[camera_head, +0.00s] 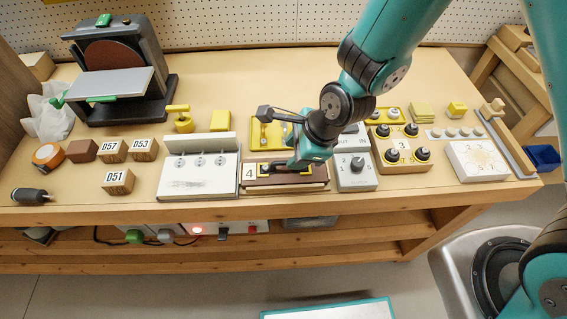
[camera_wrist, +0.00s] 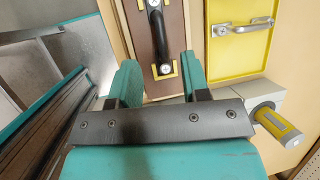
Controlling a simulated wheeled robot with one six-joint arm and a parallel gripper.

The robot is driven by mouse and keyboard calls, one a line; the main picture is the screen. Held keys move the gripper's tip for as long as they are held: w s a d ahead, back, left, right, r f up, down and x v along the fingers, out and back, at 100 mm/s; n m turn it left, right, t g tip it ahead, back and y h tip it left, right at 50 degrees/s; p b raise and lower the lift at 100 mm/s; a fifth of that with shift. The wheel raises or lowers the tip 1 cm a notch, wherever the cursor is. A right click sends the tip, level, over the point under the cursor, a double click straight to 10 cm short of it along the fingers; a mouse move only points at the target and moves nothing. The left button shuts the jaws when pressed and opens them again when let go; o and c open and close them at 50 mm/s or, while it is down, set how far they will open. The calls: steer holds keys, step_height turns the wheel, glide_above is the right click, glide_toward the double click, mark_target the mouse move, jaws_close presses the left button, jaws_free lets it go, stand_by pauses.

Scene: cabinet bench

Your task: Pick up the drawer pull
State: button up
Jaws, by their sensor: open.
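A black bar handle with yellow end pieces, which looks like the drawer pull (camera_head: 280,167), sits on a brown panel (camera_head: 285,181) beside a "4" label at the bench's front. In the wrist view the black handle (camera_wrist: 158,38) runs up from between my fingertips, its near end in sight and its far end cut off by the top edge. My gripper (camera_wrist: 159,66) is open, its two teal fingers either side of the handle's line and apart from it. In the head view my gripper (camera_head: 311,158) hides the panel's right part.
A yellow plate (camera_head: 264,130) with a silver handle lies behind the panel. A white socket box (camera_head: 198,174) stands to the left, a grey knob box (camera_head: 356,173) close to the right. A disc sander (camera_head: 115,70) stands at the back left.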

mark_target(285, 162)
steer(key=shift+p+x, duration=0.6)
steer(key=shift+x, duration=2.25)
steer(key=shift+w+a, duration=0.1)
jaws_close()
